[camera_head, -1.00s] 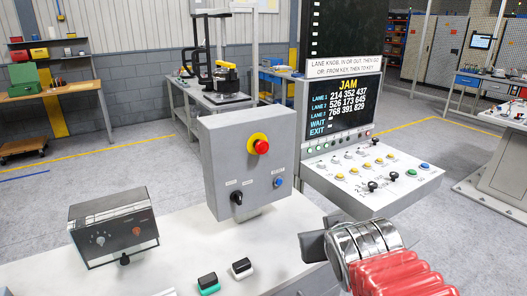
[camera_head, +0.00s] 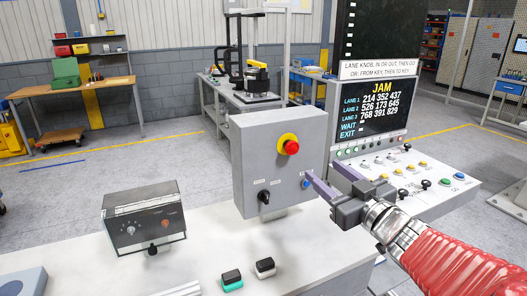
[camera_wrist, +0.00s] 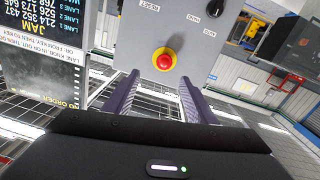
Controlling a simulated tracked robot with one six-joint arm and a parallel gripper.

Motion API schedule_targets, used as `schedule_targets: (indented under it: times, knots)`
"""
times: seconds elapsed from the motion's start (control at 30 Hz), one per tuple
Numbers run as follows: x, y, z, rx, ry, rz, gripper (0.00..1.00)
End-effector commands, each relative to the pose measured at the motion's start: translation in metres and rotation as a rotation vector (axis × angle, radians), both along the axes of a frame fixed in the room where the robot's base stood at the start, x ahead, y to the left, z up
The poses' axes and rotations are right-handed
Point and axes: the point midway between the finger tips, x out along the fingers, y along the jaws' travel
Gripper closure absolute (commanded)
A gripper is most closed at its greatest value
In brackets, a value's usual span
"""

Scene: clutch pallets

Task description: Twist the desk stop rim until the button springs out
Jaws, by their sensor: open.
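The desk stop is a red mushroom button with a yellow rim (camera_head: 288,145) on the front of an upright grey box (camera_head: 250,150). In the wrist view the red button (camera_wrist: 165,61) sits ahead, between the lines of the two fingers and apart from them. My gripper (camera_head: 328,178) is open and empty, to the right of and below the stop in the head view. Its purple fingers (camera_wrist: 158,98) point toward the box face. I cannot tell from these frames how far the button stands out.
A black selector knob (camera_head: 263,197) and a blue reset button (camera_head: 305,183) sit lower on the box. A control console with a JAM screen (camera_head: 378,107) stands behind my gripper. A meter box (camera_head: 144,219) and two small rocker switches (camera_head: 232,279) are on the white desk.

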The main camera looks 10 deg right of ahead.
Motion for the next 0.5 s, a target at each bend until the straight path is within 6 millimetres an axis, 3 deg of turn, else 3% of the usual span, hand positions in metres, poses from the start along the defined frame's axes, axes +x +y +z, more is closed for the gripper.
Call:
schedule_targets:
  times: [0.5]
  knots:
    - [-0.0008, 0.0058, -0.0004, 0.01, -0.008, 0.042, 0.49]
